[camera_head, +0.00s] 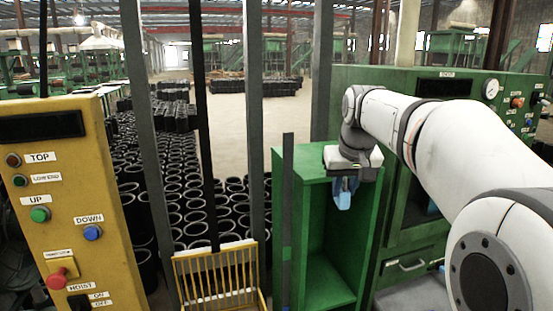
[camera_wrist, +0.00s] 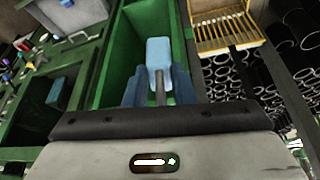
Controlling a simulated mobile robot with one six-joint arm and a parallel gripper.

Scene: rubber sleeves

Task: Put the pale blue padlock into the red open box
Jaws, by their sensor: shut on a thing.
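The pale blue padlock (camera_head: 343,200) hangs below my gripper (camera_head: 345,184) in the head view, in front of the open green cabinet. In the wrist view the padlock body (camera_wrist: 159,52) points away from me. Its grey shackle (camera_wrist: 159,90) lies between the two blue-grey fingers of my gripper (camera_wrist: 158,84), which is shut on it. The padlock is held in the air, apart from the cabinet walls as far as I can tell. I cannot make out a red open box in either view.
The green cabinet (camera_head: 290,190) has an open front and a shelf inside. A yellow wire rack (camera_head: 217,283) stands left of it. A yellow control panel (camera_head: 75,190) is at the left, a green machine (camera_head: 408,225) at the right. Black rubber sleeves (camera_head: 175,200) fill the floor behind.

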